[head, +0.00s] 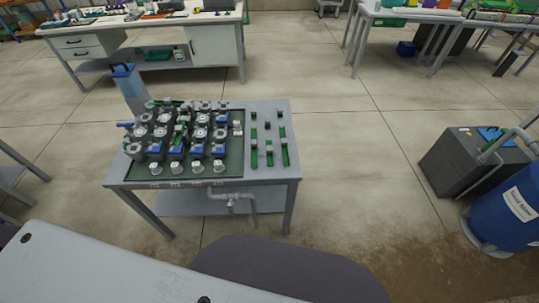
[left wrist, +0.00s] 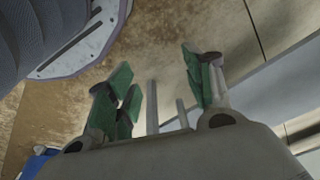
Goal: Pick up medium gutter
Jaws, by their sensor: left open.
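Several short green channel-like pieces, which look like the gutters, stand on the bare grey right part of the skid table (head: 266,180) in the head view. They differ in length. One of middling length, perhaps the medium gutter (head: 254,137), is in the left column; I cannot tell its size for certain. My left gripper (left wrist: 160,85) shows in the left wrist view, with green-padded fingers spread apart. It is open, and I see no gutter held between them. Behind it is floor, so it is away from the gutters. Neither gripper shows in the head view.
A dark green tray (head: 115,170) with rows of grey and blue valves fills the table's left part. A pipe (head: 232,197) hangs at its front. A dark tank (head: 465,165) and a blue barrel (head: 510,210) stand right. Workbenches (head: 160,20) stand behind. Floor between is clear.

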